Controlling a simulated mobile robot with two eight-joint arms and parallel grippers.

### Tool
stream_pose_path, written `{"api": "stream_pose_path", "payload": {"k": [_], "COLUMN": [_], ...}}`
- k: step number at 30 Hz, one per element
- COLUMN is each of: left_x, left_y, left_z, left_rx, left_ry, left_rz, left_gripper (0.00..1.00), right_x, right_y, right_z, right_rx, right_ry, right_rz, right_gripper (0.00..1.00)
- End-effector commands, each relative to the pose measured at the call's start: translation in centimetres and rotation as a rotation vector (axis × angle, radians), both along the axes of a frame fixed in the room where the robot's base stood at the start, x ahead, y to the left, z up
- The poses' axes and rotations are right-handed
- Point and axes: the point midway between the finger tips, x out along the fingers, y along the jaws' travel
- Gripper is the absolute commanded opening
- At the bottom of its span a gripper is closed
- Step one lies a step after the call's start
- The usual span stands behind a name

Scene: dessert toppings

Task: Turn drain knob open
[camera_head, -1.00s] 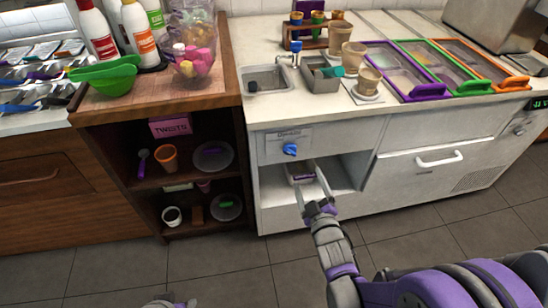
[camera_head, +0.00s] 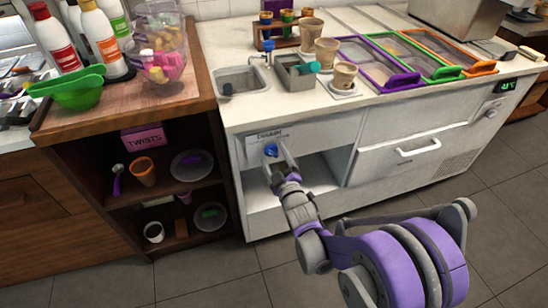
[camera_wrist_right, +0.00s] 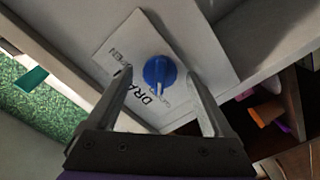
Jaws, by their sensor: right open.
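The blue drain knob (camera_head: 271,150) sits on a white labelled panel (camera_head: 252,150) on the front of the white counter, below the sink. In the right wrist view the knob (camera_wrist_right: 160,72) lies between and beyond the fingertips, with "DRAIN" and "OPEN" lettering partly visible around it. A light pointer line on the knob runs toward the bottom of that view. My right gripper (camera_wrist_right: 162,76) is open, with one finger on each side of the knob; I cannot tell whether either touches. In the head view my right gripper (camera_head: 274,158) is at the knob. My left gripper is not in view.
An open recess (camera_head: 318,178) lies below and right of the knob. The sink (camera_head: 240,82) is above it on the countertop. A dark wooden shelf unit (camera_head: 160,195) with cups and plates stands to the left. The floor in front is clear.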

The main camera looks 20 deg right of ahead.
Motion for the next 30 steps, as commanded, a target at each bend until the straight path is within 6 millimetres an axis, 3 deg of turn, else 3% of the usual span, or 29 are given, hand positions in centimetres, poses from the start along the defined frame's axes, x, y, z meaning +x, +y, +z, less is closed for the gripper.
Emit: {"api": "stream_pose_path", "payload": {"k": [9, 24, 30], "left_x": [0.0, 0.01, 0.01], "left_y": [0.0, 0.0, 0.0], "left_z": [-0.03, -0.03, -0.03], "left_rx": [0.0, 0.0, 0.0], "left_ry": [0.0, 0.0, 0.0], "left_rz": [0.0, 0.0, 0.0], "left_gripper": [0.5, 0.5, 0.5], "right_x": [0.33, 0.3, 0.3], "right_y": [0.03, 0.02, 0.02], "right_z": [0.02, 0.01, 0.01], "right_rx": [0.0, 0.0, 0.014], "right_ry": [0.0, 0.0, 0.0], "right_rz": [0.0, 0.0, 0.0], "right_gripper": [0.85, 0.0, 0.0]}}
